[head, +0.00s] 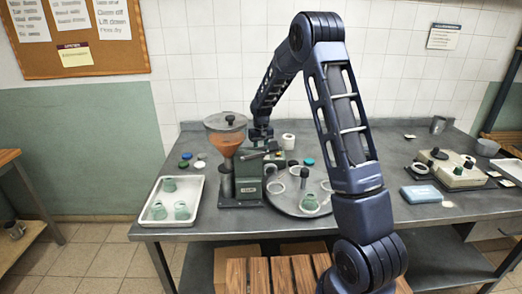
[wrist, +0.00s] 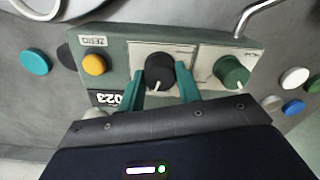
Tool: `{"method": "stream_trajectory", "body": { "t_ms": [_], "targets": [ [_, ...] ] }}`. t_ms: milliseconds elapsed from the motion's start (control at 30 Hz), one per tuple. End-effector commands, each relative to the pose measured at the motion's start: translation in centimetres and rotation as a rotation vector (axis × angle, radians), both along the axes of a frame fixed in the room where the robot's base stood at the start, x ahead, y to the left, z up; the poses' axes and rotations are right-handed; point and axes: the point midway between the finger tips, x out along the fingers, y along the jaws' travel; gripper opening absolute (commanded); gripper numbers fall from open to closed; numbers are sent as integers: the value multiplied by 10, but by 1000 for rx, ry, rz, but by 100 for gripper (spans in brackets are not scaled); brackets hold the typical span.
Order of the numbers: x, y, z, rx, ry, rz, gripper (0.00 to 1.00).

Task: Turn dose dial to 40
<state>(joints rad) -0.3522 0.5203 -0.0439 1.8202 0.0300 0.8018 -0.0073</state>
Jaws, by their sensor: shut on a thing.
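The green dosing machine (head: 248,183) stands on the grey bench with an orange-filled hopper (head: 228,143) on it. In the wrist view its panel (wrist: 115,62) carries a black dial (wrist: 159,68) with a white pointer line, and a green dial (wrist: 231,73) to its right. My gripper (wrist: 162,90) has its teal fingers on either side of the black dial, shut on it. The dial's scale is too small or covered to read. A dark counter (wrist: 108,99) shows digits that look like 023, partly hidden by my gripper. In the head view my gripper (head: 261,135) is at the machine's top.
An orange button (wrist: 94,64) sits left of the black dial, near a ZERO label. A white tray (head: 197,217) with green jars is left of the machine. A round turntable (head: 290,208) with jars and rings is right. Loose coloured lids lie around the machine.

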Motion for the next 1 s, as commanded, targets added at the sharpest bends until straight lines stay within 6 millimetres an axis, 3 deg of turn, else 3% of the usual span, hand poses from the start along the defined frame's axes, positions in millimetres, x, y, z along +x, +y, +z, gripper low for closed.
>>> {"method": "stream_trajectory", "body": {
  "t_ms": [633,667,767,1000],
  "targets": [
    [0,0,0,0,-1,-63,11],
    [0,0,0,0,-1,-63,36],
    [0,0,0,0,-1,-62,55],
    [0,0,0,0,0,-62,56]
  ]
}}
